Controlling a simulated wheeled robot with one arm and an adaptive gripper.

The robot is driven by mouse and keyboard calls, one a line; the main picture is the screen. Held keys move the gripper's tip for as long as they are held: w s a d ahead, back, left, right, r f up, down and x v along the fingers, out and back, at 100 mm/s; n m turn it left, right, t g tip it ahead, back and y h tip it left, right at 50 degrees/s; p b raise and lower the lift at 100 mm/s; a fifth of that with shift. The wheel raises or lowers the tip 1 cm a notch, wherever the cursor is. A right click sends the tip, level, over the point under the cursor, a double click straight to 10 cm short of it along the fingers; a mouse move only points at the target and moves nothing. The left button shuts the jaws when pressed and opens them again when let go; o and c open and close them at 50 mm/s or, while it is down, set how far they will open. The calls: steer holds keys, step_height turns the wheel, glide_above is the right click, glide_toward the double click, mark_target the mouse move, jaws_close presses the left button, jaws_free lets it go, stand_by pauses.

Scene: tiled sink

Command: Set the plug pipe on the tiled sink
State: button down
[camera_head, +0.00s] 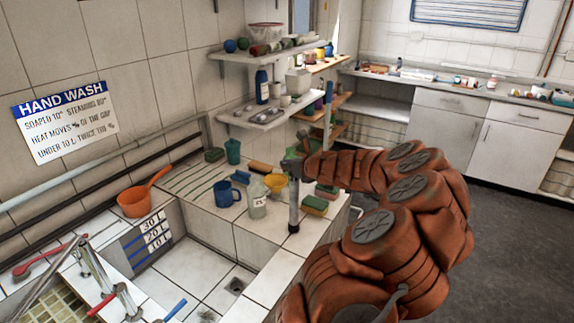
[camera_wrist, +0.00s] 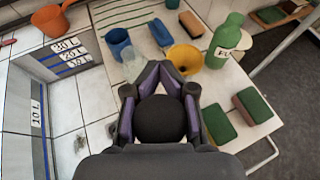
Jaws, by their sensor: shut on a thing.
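The plug pipe (camera_head: 293,206) is a grey upright tube with a wider lower end. My gripper (camera_head: 299,163) is shut on its upper part from above, in the head view. The pipe's lower end shows over the front part of the tiled sink's ledge (camera_head: 268,262); I cannot tell whether it touches the tiles. In the wrist view, my gripper's purple-lined fingers (camera_wrist: 160,95) close around a dark round shape, and the pipe below is hidden. The sink's basin lies to the left of the pipe.
A clear bottle (camera_head: 257,203), yellow funnel (camera_head: 275,184) and blue mug (camera_head: 226,195) stand close left of the pipe. Sponges (camera_head: 315,206) lie close right. A green bottle (camera_wrist: 225,40) stands behind. An orange pot (camera_head: 138,203) sits on the far left rim. Bare tile lies in front.

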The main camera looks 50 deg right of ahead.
steer(key=shift+f, duration=0.1)
steer(key=c, duration=1)
jaws_free()
steer(key=shift+o, duration=0.2)
steer(key=b+v, duration=0.1)
steer(key=v, duration=1.1)
steer(key=shift+b, duration=0.4)
